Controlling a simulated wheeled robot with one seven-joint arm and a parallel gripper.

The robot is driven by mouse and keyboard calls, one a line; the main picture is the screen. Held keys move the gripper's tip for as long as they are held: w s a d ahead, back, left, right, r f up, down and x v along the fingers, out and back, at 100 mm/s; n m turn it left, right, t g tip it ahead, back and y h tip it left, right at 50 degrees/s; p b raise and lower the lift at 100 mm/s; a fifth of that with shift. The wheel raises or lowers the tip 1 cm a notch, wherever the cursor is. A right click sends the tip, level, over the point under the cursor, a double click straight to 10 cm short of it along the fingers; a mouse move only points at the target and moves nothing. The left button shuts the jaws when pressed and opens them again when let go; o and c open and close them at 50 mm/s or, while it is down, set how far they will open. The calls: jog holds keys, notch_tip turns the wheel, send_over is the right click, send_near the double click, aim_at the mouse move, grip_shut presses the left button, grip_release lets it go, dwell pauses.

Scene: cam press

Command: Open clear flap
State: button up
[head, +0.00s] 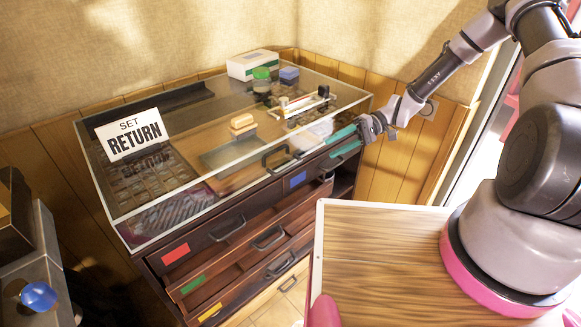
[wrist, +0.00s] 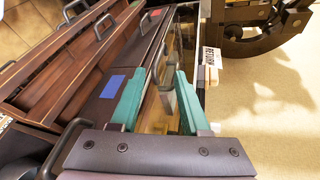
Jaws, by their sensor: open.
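The clear flap (head: 200,105) is the see-through top of a dark case and looks shut. A dark looped handle (head: 275,158) shows at its front edge. My gripper (head: 343,143) is at the right part of the case's front edge, its teal fingers open and pointing left along that edge. In the wrist view my gripper (wrist: 157,75) has its fingers apart on either side of the case's front edge strip. A grey curved piece shows between them; I cannot tell whether it is the handle or whether a finger touches it.
Drawers with coloured labels, such as a red label (head: 175,253), lie below the case, and some stand partly out. A RETURN sign (head: 130,134) stands at the case's left. A white box (head: 252,65) is at the back. A wooden board (head: 380,250) is at front right.

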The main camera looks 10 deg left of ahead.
aim_at(295, 165)
jog(key=s+a+f+y, duration=0.1)
jog(key=s+a, duration=0.1)
jog(key=a, duration=0.2)
jog(key=s+a+f, duration=0.1)
jog(key=a+f, duration=0.1)
jog(key=a, duration=0.2)
jog(key=s+a+f+y, duration=0.1)
jog(key=s+a, duration=0.1)
jog(key=a, duration=0.2)
jog(key=shift+s+a+f+y, duration=0.3)
jog(key=shift+s+a, duration=0.05)
jog(key=shift+c, duration=0.3)
grip_shut()
dwell(0.8)
